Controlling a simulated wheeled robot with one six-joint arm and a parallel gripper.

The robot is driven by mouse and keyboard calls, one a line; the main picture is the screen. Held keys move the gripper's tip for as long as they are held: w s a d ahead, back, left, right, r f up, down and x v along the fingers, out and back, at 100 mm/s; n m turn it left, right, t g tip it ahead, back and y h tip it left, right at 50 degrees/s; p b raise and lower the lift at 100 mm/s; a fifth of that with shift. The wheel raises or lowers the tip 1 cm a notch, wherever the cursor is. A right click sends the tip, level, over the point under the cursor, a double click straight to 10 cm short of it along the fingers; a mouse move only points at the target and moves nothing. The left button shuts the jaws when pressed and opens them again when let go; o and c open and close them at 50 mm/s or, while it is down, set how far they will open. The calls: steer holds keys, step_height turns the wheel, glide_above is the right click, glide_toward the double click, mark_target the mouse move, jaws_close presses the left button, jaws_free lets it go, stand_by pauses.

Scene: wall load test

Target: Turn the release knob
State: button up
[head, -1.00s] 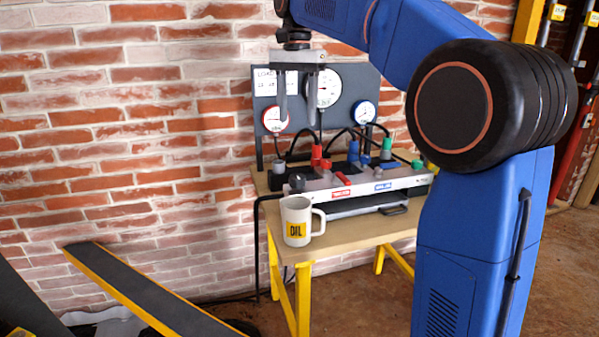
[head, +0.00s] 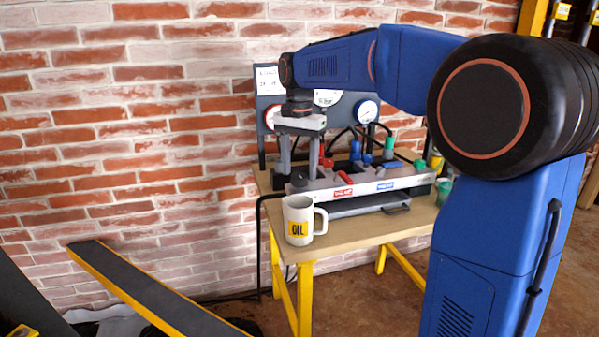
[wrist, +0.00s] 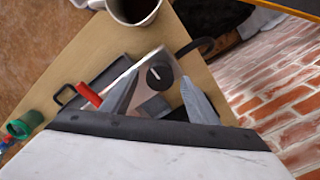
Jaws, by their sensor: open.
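The release knob (wrist: 159,74) is round and black with a pale line across its top. In the wrist view it sits on the light end of the manifold block, between my two finger tips. My gripper (head: 299,176) is open and points down over the left end of the block (head: 362,186). It also shows in the wrist view (wrist: 160,82), one finger on each side of the knob. I cannot tell whether the fingers touch it. In the head view my fingers largely hide the knob.
A white OIL mug (head: 297,220) stands close by at the table's (head: 345,240) front left. A gauge panel (head: 262,112) rises behind. Red, blue and green fittings (head: 388,148) and hoses stand right of my gripper. A green cup (head: 444,190) is at the right.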

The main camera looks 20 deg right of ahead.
steer(key=shift+f, duration=0.75)
steer(key=shift+c, duration=0.6)
steer(key=c, duration=0.9)
